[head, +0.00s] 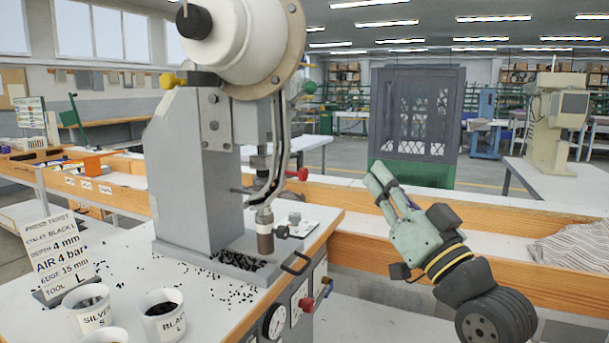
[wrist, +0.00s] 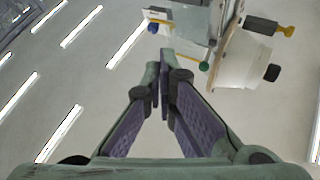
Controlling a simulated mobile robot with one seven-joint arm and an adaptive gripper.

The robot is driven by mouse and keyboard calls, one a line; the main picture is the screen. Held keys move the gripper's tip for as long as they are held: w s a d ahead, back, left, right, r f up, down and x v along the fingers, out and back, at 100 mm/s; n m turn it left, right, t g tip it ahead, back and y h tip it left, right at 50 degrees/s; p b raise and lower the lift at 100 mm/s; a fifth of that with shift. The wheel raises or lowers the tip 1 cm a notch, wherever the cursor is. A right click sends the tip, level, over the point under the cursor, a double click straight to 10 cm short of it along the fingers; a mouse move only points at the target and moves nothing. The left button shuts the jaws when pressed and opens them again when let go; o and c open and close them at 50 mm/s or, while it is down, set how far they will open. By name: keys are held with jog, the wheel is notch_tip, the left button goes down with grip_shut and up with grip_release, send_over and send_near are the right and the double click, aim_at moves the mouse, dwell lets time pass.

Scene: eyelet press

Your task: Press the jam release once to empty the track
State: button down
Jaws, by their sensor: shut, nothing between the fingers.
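The eyelet press (head: 195,165) stands on a bench at left, with a white round hopper (head: 240,45) on top. A curved track (head: 283,145) runs from the hopper down to the press head. A yellow knob (head: 172,80), a green knob (head: 309,88), a red knob (head: 302,174) and a black knob (head: 195,22) stick out from the press; I cannot tell which is the jam release. My gripper (head: 379,178) is shut and empty, pointing up, right of the press and apart from it. In the wrist view the hopper (wrist: 235,60) is beyond the closed fingertips (wrist: 164,58), at upper right.
Loose black eyelets (head: 215,290) lie on the bench around the press foot. White cups (head: 163,312) and a job ticket (head: 60,255) stand at front left. A gauge (head: 275,322) and red-handled valve (head: 308,303) are on the bench side. A wooden-edged table (head: 480,255) runs behind my arm.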

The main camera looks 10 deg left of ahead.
jog(key=w+a+p, duration=0.2)
jog(key=a, duration=0.6)
jog(key=shift+w+a, duration=0.2)
jog(key=shift+w, duration=0.2)
dwell(1.1)
jog(key=shift+w+a+p, duration=0.15)
jog(key=shift+a+p, duration=0.15)
jog(key=shift+a, duration=0.1)
jog(key=shift+w+a, duration=0.25)
jog(key=shift+a, duration=0.55)
dwell(0.8)
jog(key=shift+d, duration=0.1)
jog(key=shift+s+d, duration=0.2)
jog(key=shift+d, duration=0.35)
jog(key=shift+s+d, duration=0.2)
jog(key=shift+d, duration=0.3)
jog(key=shift+s+d+b, duration=0.25)
jog(key=shift+d+b, duration=0.05)
jog(key=shift+d, duration=0.5)
jog(key=shift+s+d+b, duration=0.3)
jog(key=shift+d+b, duration=0.05)
jog(key=shift+d, duration=0.5)
jog(key=shift+s+d+b, duration=0.25)
jog(key=shift+d+b, duration=0.05)
jog(key=shift+d, duration=0.5)
